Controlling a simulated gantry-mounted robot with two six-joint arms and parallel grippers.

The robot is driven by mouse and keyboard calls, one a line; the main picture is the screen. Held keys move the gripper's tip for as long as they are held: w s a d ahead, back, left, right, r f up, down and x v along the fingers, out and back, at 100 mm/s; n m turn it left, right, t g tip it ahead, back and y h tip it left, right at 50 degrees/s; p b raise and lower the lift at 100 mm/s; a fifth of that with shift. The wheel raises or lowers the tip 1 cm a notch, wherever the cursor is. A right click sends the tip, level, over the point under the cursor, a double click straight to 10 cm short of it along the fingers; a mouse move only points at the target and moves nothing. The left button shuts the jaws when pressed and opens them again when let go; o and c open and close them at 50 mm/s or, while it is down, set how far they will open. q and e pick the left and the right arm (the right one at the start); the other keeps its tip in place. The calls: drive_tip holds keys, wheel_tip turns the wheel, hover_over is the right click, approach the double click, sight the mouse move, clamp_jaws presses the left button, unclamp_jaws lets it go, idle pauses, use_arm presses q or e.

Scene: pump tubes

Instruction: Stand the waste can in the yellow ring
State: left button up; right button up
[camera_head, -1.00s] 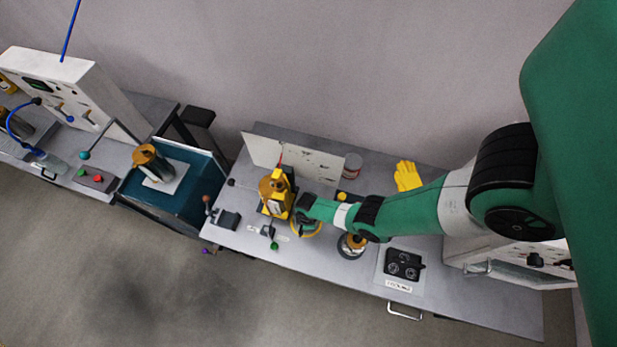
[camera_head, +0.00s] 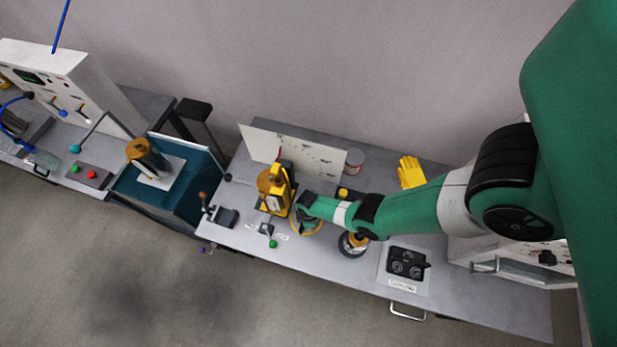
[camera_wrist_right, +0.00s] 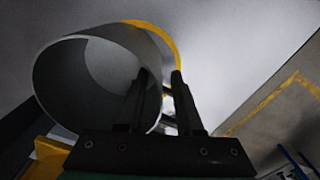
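The waste can, a grey open-topped cylinder (camera_wrist_right: 60,85), fills the left of the right wrist view, tilted in that picture. My right gripper (camera_wrist_right: 160,75) is at its rim, one finger inside the mouth and one outside. A gap shows between the fingers, and the wall does not look pinched. The yellow ring shows as an arc (camera_wrist_right: 165,38) behind the can's right edge; it also shows in the head view (camera_head: 307,234) on the bench, below my right wrist. The can is mostly hidden in the head view; I cannot tell if it is fully seated. My left gripper is not seen.
A yellow-and-brown pump unit (camera_head: 272,188) stands close left of the ring. A dark round holder (camera_head: 352,244) and a black block with knobs (camera_head: 406,263) lie to the right. Yellow gloves (camera_head: 410,172) and a small jar (camera_head: 354,161) are at the back. The front bench has some free room.

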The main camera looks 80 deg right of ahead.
wheel_tip(320, 180, up, 12)
drive_tip(key=p, duration=1.2)
drive_tip(key=shift+r, duration=0.25)
drive_tip(key=shift+f, duration=0.1)
